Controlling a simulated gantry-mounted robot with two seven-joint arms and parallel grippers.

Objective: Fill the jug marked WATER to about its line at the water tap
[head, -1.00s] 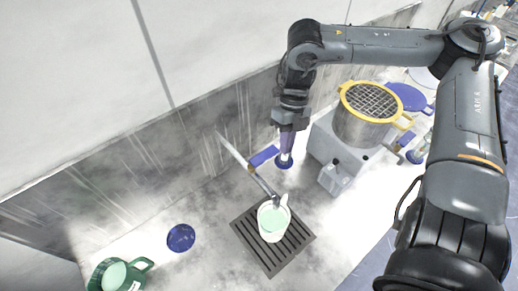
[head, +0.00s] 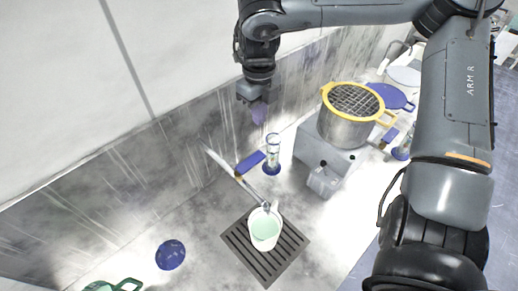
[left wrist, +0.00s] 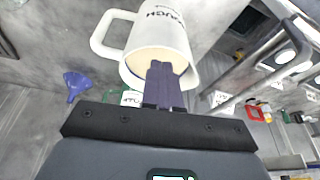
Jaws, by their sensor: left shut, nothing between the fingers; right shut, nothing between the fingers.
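A white jug (head: 266,231) stands upright under the tap spout, with pale green showing inside its mouth. Its marking and line cannot be read here. The water tap (head: 228,170) reaches out from the back wall and carries a blue lever (head: 250,163). I cannot make out a stream. My right gripper (head: 258,114) is shut and empty, above and apart from the lever, near a glass cylinder. My left gripper (left wrist: 164,75) is shut in the left wrist view, its fingers in front of a white mug marked ROUGH (left wrist: 160,35); it is outside the head view.
The jug stands on a dark slatted grate (head: 236,240). The glass cylinder (head: 272,155) stands behind it. A steel pot with yellow rim (head: 340,126) sits on a grey unit to the right. A blue funnel (head: 170,255) and green jug (head: 115,286) are at left.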

